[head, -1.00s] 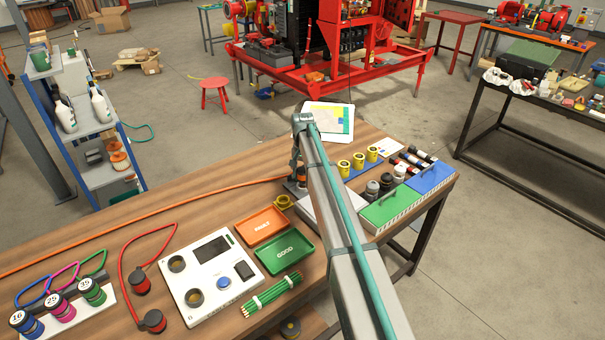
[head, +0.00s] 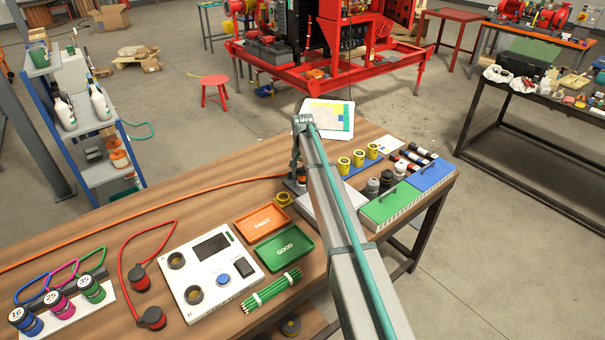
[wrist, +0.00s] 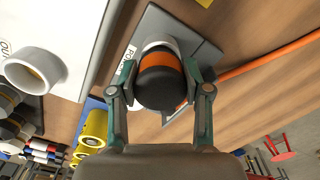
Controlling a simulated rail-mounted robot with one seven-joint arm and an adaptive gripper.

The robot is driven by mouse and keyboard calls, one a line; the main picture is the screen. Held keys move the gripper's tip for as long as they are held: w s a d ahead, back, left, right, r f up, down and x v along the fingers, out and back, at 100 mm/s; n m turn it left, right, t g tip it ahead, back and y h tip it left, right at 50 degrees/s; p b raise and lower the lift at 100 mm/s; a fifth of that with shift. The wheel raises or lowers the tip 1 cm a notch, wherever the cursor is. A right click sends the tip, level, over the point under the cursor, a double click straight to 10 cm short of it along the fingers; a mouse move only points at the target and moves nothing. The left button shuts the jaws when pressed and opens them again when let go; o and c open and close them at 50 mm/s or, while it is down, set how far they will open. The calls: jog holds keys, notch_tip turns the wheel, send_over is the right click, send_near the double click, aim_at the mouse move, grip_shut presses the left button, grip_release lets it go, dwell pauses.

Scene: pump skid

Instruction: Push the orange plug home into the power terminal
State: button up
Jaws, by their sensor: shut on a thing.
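The orange plug shows in the wrist view as a black rounded body with an orange band (wrist: 160,80). My gripper (wrist: 160,92) is shut on it, one finger on each side. The plug sits in front of the power terminal, a grey plate (wrist: 195,38) with a pale ring partly visible behind the plug and a partly hidden label. The plug lines up with the ring, but its depth in it is hidden. In the head view my gripper (head: 297,178) is at the far side of the wooden bench, largely covered by my arm.
An orange cable (head: 140,217) runs left across the bench. A white box with a round grey port (wrist: 35,70) stands close to the left of my gripper in the wrist view. Yellow cylinders (head: 344,163) and a green-lidded box (head: 390,203) lie right of my arm.

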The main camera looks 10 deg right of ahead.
jog(key=shift+f, duration=0.8)
jog(key=o, duration=1.4)
jog(key=shift+c, duration=0.2)
notch_tip(320, 180, up, 12)
jog(key=shift+r, duration=0.1)
jog(key=shift+b, duration=0.3)
